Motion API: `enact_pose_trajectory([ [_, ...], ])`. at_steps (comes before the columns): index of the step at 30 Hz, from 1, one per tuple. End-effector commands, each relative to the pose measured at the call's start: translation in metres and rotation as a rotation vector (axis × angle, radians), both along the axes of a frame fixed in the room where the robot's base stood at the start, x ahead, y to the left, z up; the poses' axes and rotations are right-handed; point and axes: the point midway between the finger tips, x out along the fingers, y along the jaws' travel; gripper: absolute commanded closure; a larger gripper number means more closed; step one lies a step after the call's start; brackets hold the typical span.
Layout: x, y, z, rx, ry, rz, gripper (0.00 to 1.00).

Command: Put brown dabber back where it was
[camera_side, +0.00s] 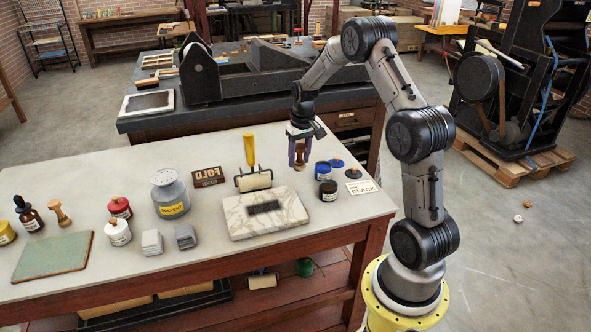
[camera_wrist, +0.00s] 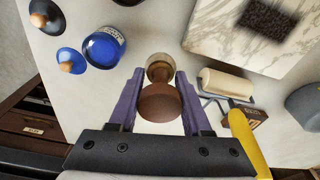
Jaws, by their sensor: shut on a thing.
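My gripper (camera_side: 299,152) points down over the back right part of the table, behind the marble slab (camera_side: 290,222). It is shut on the brown wooden dabber (camera_side: 300,161), which is upright between the purple fingers. In the wrist view, my gripper (camera_wrist: 158,98) has a finger on each side of the dabber (camera_wrist: 160,101), and its paler far end shows beyond the round brown part. I cannot tell whether the dabber touches the table. A second wooden dabber-like piece (camera_side: 60,212) stands at the far left by the green pad.
A yellow-handled roller (camera_side: 253,180) is to the left. The slab bears a dark ink patch. A solvent can (camera_side: 170,193) stands farther left.

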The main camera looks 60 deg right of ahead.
Motion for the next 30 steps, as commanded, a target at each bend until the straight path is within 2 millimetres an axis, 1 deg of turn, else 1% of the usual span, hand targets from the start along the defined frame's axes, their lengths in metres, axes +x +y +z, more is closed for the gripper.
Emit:
enact_pose_trajectory([
  [1, 0.006, -0.004, -0.008, 0.0, 0.0, 0.0, 1.0],
  [3, 0.011, -0.008, -0.015, -0.001, -0.002, 0.0, 1.0],
  [6, 0.015, -0.011, -0.021, -0.002, -0.002, 0.0, 1.0],
  [11, 0.02, -0.015, -0.028, -0.002, -0.002, 0.001, 1.0],
  [16, 0.019, -0.015, -0.051, 0.001, 0.002, 0.0, 1.0],
  [18, 0.02, -0.015, -0.058, -0.001, -0.002, 0.001, 1.0],
  [26, 0.02, -0.015, -0.059, -0.002, -0.002, 0.0, 1.0],
  [30, 0.02, -0.015, -0.062, -0.001, -0.002, 0.0, 1.0],
])
